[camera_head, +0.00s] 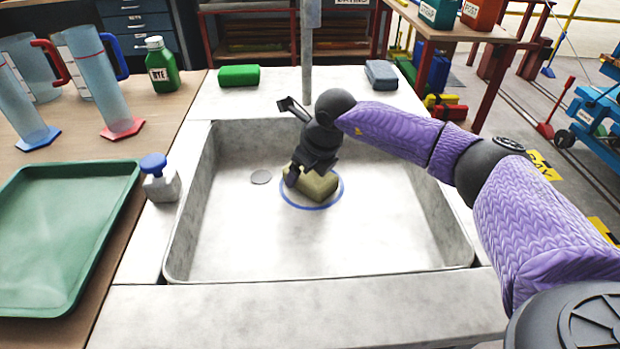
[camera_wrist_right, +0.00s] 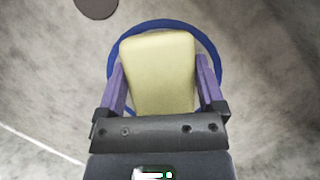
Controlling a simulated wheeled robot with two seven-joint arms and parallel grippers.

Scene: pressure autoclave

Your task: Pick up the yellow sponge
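The yellow sponge (camera_head: 318,184) lies in the sink basin, inside a blue ring marked on its floor. My right gripper (camera_head: 303,178) is down at the sponge from above and partly hides it. In the right wrist view the sponge (camera_wrist_right: 160,70) sits between the two purple fingers of my right gripper (camera_wrist_right: 161,82). The fingers stand on both sides of it, close to its sides; narrow gaps seem to show, and I cannot tell if they touch. My left gripper is not in view.
The sink's walls (camera_head: 190,200) surround the gripper. A green sponge (camera_head: 239,75) and a grey-blue sponge (camera_head: 381,74) lie on the back rim. A faucet column (camera_head: 307,60) stands behind. A dispenser with a blue top (camera_head: 160,180) and a green tray (camera_head: 60,235) are left. The basin is otherwise clear.

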